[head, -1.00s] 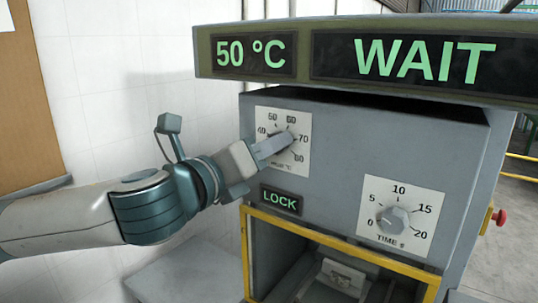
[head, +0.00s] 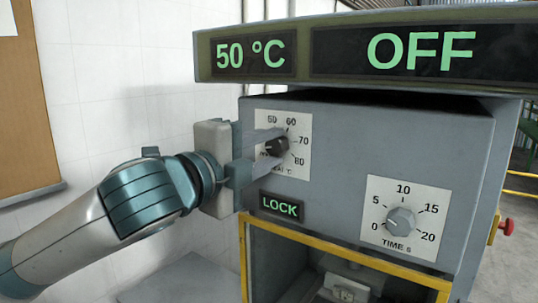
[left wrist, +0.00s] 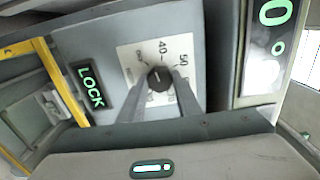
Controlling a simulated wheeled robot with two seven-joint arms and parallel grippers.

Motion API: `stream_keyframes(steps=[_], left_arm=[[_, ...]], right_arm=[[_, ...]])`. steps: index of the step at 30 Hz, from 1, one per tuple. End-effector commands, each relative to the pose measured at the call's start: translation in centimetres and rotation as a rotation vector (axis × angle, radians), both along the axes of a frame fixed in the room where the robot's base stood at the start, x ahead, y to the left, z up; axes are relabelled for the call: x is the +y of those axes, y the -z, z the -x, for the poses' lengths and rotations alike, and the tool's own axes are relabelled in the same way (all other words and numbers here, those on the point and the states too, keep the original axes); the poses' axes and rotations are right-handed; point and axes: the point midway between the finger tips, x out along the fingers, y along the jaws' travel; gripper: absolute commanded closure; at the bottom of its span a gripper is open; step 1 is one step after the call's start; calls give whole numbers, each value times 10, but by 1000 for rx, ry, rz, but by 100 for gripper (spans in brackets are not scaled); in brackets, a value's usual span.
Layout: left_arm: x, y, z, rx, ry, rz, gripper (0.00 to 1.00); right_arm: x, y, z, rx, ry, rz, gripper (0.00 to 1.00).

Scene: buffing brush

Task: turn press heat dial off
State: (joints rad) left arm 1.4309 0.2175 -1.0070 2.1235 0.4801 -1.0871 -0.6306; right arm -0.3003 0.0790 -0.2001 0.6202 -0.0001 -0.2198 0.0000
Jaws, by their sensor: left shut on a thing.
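The heat dial is a dark knob (head: 278,146) on a white scale plate (head: 300,171) at the upper left of the press front. My left gripper (head: 272,148) comes in from the left with its two fingers on either side of the knob, shut on it. The left wrist view shows the knob (left wrist: 159,77) between the fingertips, with part of the scale covered by the fingers. The press display (head: 422,51) reads OFF, and the temperature display (head: 255,55) reads 50 °C. My right gripper is not in view.
A time dial (head: 399,220) sits lower right on the press front. A lit LOCK sign (head: 281,206) is below the heat dial. A yellow frame (head: 340,254) edges the opening below. A red button (head: 508,227) sticks out at the right side.

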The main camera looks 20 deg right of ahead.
Motion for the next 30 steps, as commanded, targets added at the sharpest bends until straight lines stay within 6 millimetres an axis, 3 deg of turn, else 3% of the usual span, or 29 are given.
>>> stream_keyframes(steps=[13, 30], left_arm=[[0, 1, -1, 274, -2, 213, 92], [0, 0, -1, 344, -2, 267, 92]], right_arm=[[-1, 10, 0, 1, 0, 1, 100], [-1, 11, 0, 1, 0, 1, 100]])
